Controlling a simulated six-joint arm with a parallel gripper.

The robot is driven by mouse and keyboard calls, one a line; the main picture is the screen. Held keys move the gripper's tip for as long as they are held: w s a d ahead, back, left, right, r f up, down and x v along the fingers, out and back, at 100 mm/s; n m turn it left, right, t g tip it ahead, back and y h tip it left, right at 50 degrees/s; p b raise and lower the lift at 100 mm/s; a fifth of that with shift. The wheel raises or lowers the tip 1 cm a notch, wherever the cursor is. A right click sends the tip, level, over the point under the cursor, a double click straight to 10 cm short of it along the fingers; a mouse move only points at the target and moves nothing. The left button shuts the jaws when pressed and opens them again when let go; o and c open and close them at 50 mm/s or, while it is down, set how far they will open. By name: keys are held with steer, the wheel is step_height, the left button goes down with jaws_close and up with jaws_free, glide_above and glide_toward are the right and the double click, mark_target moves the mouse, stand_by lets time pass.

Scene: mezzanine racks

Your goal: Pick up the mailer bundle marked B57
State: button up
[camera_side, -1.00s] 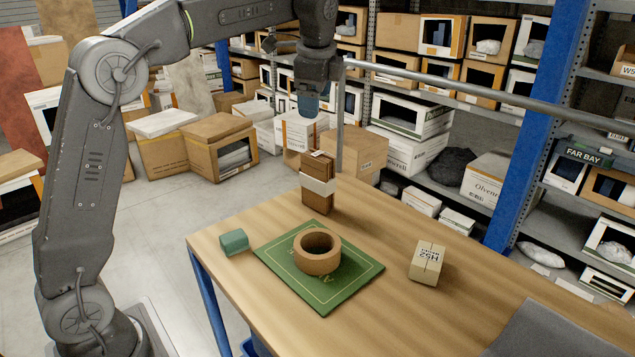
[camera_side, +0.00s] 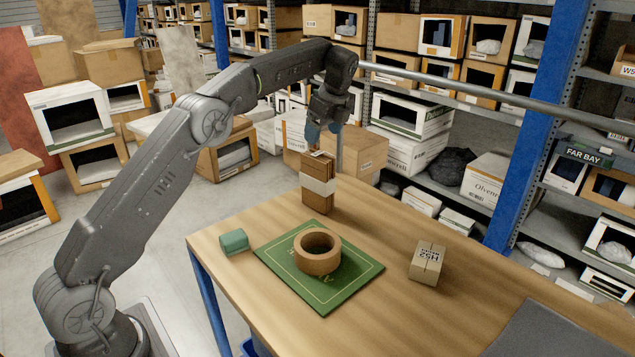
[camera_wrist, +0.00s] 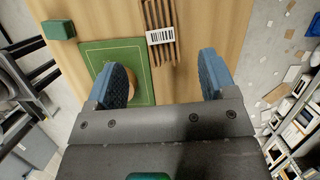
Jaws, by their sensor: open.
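The mailer bundle (camera_side: 318,182) is an upright brown stack with a white band, near the back edge of the wooden table. No B57 marking is readable on it. In the wrist view I see the bundle (camera_wrist: 153,14) from above as brown strips with a barcode label. My gripper (camera_side: 322,133) is open and empty, just above the bundle's top in the side view. In the wrist view the blue fingers (camera_wrist: 163,66) are wide apart, and the bundle lies beyond their tips, between them sideways. Whether the fingers touch it cannot be told.
A tape roll (camera_side: 317,250) sits on a green mat (camera_side: 345,288) in front of the bundle. A small green block (camera_side: 234,241) is left of the mat. A small box (camera_side: 427,262) marked H52 stands to the right. A metal rail (camera_side: 450,89) runs behind my gripper.

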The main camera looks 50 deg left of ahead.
mark_target(318, 154)
steer(key=x, duration=0.9)
steer(key=shift+f, duration=0.45)
steer(key=shift+f, duration=0.25)
steer(key=c, duration=1.3)
steer(key=shift+r, duration=0.1)
